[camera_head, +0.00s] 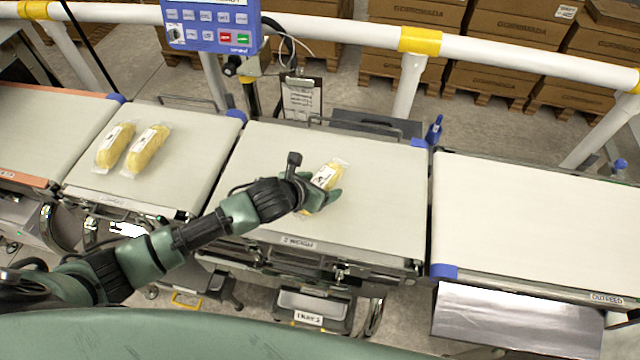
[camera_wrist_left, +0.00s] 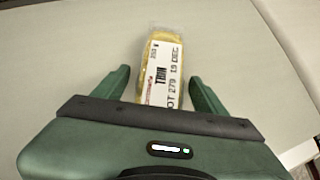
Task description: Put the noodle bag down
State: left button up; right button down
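A noodle bag (camera_head: 327,176) with yellow noodles, a clear wrapper and a white label lies on the pale weigh belt (camera_head: 385,190). My left gripper (camera_head: 321,195) is over the bag's near end. In the left wrist view, the bag (camera_wrist_left: 164,75) lies between the two green fingers of the gripper (camera_wrist_left: 158,78), with a gap on each side. The gripper is open, and the bag appears to rest on the belt. The bag's near end is hidden behind the gripper body. My right gripper is out of view.
Two more noodle bags (camera_head: 146,149) lie on the belt to the left. The outfeed belt (camera_head: 540,215) on the right is empty. A blue control panel (camera_head: 212,25), a clipboard (camera_head: 301,100) and a white guard rail (camera_head: 350,31) stand behind. Boxes (camera_head: 415,50) are stacked beyond.

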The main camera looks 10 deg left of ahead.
pick_arm(q)
jog(key=shift+r, duration=0.2)
jog(key=b+v, duration=0.1)
jog(key=v, duration=1.1)
